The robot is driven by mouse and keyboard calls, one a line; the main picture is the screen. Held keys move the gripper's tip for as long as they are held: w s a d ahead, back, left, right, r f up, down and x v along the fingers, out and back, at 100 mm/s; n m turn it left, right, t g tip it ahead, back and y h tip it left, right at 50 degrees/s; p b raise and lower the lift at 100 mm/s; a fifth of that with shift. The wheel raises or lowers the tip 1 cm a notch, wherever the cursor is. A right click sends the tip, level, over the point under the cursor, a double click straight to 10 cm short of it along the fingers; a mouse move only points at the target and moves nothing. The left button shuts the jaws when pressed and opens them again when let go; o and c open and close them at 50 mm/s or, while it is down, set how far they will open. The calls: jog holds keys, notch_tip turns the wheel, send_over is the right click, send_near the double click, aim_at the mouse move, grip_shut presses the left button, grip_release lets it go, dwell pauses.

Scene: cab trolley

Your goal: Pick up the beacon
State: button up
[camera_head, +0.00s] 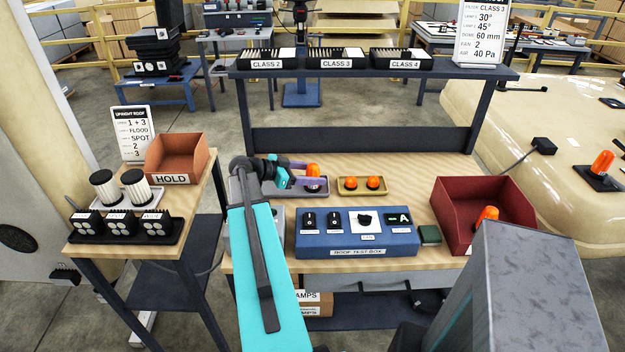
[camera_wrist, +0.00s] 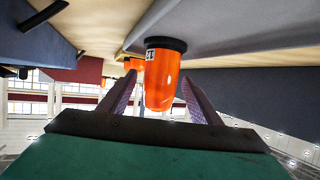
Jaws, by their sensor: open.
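An orange beacon (camera_head: 313,171) with a dark base stands in a grey tray (camera_head: 326,191) on the workbench, left of the middle. In the wrist view, which is upside down, the beacon (camera_wrist: 160,85) sits between the two purple fingers of my gripper (camera_wrist: 158,80). The fingers are open, with a visible gap on each side of it. In the head view my gripper (camera_head: 305,173) reaches the beacon from the left, and the fingers partly hide it. Two smaller orange beacons (camera_head: 351,183) (camera_head: 373,182) stand in a yellow tray (camera_head: 362,192) to the right.
A blue roof test box (camera_head: 355,240) stands in front of the trays. A red bin (camera_head: 455,222) on the right holds another orange beacon (camera_head: 487,214). A shelf (camera_head: 380,73) with class trays spans the back. A HOLD bin (camera_head: 178,160) stands on the left side table.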

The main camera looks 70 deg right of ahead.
jog(key=p+x, duration=0.2)
jog(key=x, duration=0.1)
jog(key=shift+s+r, duration=0.1)
jog(key=shift+s, duration=0.1)
jog(key=shift+s+d+f, duration=0.35)
jog(key=shift+s+d, duration=0.1)
jog(key=c, duration=1.2)
jog(key=shift+c, duration=0.2)
jog(key=shift+r, duration=0.1)
notch_tip(320, 180, up, 10)
jog(key=b, duration=0.3)
